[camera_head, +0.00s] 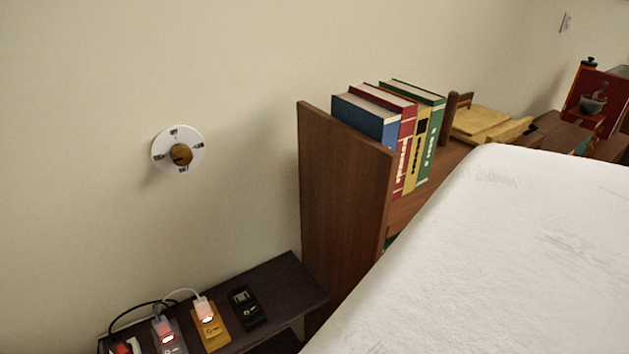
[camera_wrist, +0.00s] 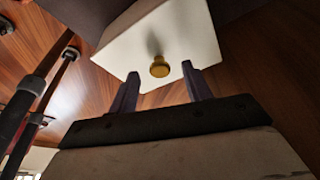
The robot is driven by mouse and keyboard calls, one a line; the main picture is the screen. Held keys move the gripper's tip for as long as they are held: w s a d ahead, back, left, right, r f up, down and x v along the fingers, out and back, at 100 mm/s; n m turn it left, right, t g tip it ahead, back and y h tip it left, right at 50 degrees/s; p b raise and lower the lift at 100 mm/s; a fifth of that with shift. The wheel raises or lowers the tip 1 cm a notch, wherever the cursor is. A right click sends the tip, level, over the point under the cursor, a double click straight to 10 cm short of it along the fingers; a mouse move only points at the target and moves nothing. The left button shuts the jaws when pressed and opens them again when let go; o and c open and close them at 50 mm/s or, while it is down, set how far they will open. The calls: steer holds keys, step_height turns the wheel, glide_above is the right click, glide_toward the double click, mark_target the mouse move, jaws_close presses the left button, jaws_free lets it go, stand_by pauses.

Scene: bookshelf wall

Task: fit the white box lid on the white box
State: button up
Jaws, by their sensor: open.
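A white box lid (camera_wrist: 188,38) with a round golden knob (camera_wrist: 160,67) shows at the top of the wrist view. My gripper (camera_wrist: 160,72) is open, with one dark finger on each side of the knob in the picture. I see a gap between each finger and the knob, and nothing is held. I cannot make out the white box as a separate thing in the wrist view. Neither the lid, the box nor my gripper's fingers can be made out in the head view.
Brown wood surfaces (camera_wrist: 275,65) surround the lid. Dark rods (camera_wrist: 38,88) stand at the left of the wrist view. The head view shows upright books (camera_head: 408,135) on a brown bookshelf (camera_head: 340,185), a low dark shelf (camera_head: 285,285) with plugged-in devices, and a round white wall disc (camera_head: 165,150).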

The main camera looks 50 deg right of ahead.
steer(key=b+v, duration=0.1)
steer(key=v, duration=1.1)
steer(key=shift+r, duration=0.25)
